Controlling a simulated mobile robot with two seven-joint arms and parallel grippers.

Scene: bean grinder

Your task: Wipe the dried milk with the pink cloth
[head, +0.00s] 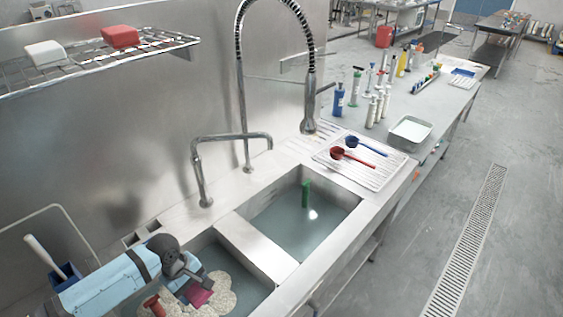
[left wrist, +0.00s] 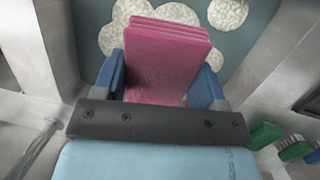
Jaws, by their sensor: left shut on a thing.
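My left gripper (left wrist: 160,90) is shut on the folded pink cloth (left wrist: 165,60), with its blue fingers on either side of it. In the head view the left gripper (head: 190,287) reaches down into the left sink basin, and the pink cloth (head: 199,296) shows at its tip. The dried milk (head: 218,291) is a cluster of pale, rounded, mottled patches on the basin floor. It also shows beyond the cloth in the left wrist view (left wrist: 180,14). The arm and cloth hide part of it; I cannot tell whether the cloth touches it. My right gripper is not in view.
The right basin (head: 328,226) holds a green upright object (head: 306,194), with a steel divider (head: 258,247) between the basins. A faucet (head: 203,170) and a spring hose tap (head: 309,110) stand behind. Red and blue scoops lie on the white rack (head: 380,173).

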